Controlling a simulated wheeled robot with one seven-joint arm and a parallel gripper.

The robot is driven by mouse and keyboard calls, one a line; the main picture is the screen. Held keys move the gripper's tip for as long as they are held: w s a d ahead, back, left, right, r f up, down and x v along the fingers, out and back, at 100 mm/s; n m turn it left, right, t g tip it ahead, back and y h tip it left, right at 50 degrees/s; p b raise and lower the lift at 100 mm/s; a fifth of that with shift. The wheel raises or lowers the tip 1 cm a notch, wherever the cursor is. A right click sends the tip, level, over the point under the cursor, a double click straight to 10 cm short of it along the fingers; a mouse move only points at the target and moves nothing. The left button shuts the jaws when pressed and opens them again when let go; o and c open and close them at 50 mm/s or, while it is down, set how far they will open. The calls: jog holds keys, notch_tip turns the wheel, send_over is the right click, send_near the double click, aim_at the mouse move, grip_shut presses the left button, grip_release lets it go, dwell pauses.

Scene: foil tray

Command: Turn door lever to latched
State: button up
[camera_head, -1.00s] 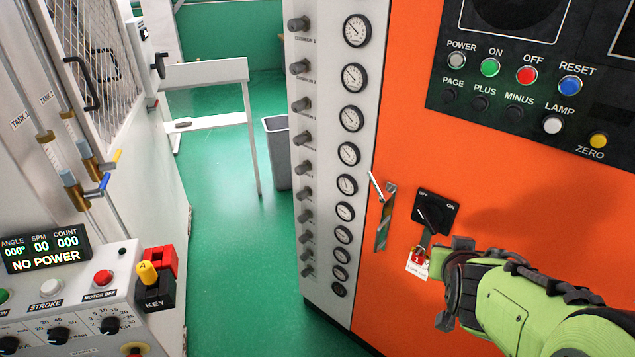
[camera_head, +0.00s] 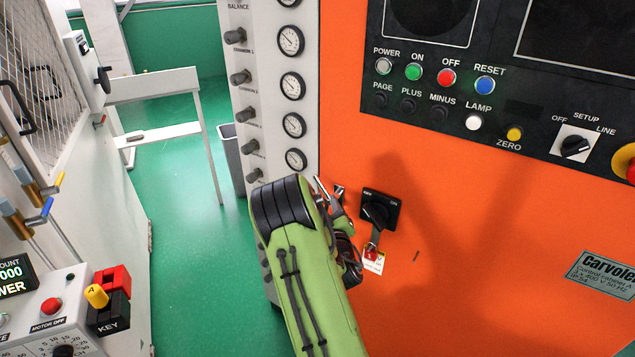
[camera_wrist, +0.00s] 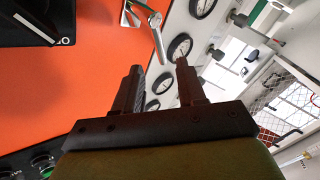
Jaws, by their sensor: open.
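The door lever (camera_wrist: 156,38) is a slim silver handle on a metal plate (camera_wrist: 130,14) on the orange cabinet door. In the wrist view it lies just beyond my fingertips, roughly in line with the gap between them. My gripper (camera_wrist: 160,66) is open, with nothing between its fingers and no visible contact with the lever. In the head view the lever (camera_head: 321,187) shows only in part beside my green forearm, which hides most of the plate.
A black rotary switch (camera_head: 380,210) with a red padlock and tag (camera_head: 373,260) sits right of the lever. A grey gauge panel (camera_head: 265,90) borders the orange door (camera_head: 480,240) on the left. A button panel (camera_head: 440,90) is above. A control console (camera_head: 55,310) stands at lower left.

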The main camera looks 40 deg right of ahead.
aim_at(322, 188)
jog(key=p+x, duration=0.2)
jog(key=x, duration=0.7)
jog(key=shift+w+d+r+p, duration=0.1)
jog(key=shift+w+p, duration=0.05)
jog(key=shift+p, duration=0.15)
jog(key=shift+c, duration=0.3)
grip_shut()
